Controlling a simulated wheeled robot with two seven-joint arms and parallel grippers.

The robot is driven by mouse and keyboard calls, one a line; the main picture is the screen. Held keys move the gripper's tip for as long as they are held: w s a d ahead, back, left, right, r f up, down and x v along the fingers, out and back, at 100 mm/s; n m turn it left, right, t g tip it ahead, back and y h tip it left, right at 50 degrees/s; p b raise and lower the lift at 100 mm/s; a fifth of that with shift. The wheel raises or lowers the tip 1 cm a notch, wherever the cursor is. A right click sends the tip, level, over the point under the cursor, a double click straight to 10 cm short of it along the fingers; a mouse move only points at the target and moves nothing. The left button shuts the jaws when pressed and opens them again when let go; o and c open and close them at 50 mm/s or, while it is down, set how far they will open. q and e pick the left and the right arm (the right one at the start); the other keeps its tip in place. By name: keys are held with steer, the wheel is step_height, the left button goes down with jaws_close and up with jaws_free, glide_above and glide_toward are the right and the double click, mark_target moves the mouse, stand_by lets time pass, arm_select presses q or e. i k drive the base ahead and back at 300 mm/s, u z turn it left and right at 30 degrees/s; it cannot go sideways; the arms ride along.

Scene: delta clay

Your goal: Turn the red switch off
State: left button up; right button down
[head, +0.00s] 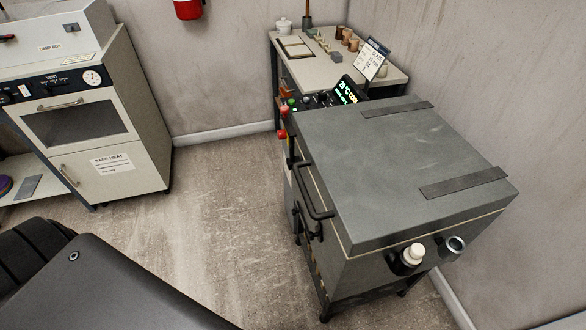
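A control panel (318,100) with a lit green display (347,90) sits at the far left end of the grey kiln-like box (400,160). Small red parts show at its left edge: a pale red lit one (284,110) and a darker red knob (282,134) below it. I cannot tell which of them is the red switch, or its position. A small green part sits just beyond. Neither of my grippers is in view.
The box's black handle (316,195) sticks out to the left. A table (380,80) with small pots stands behind. A cream oven cabinet (110,140) is at left, and a red object (188,9) hangs on the wall. The floor (215,200) between is clear.

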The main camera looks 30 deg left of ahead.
mark_target(281, 133)
steer(key=k, duration=1.3)
steer(key=u, duration=0.7)
steer(key=i, duration=1.35)
steer(key=z, duration=0.6)
steer(key=i, duration=0.5)
steer(key=z, duration=0.55)
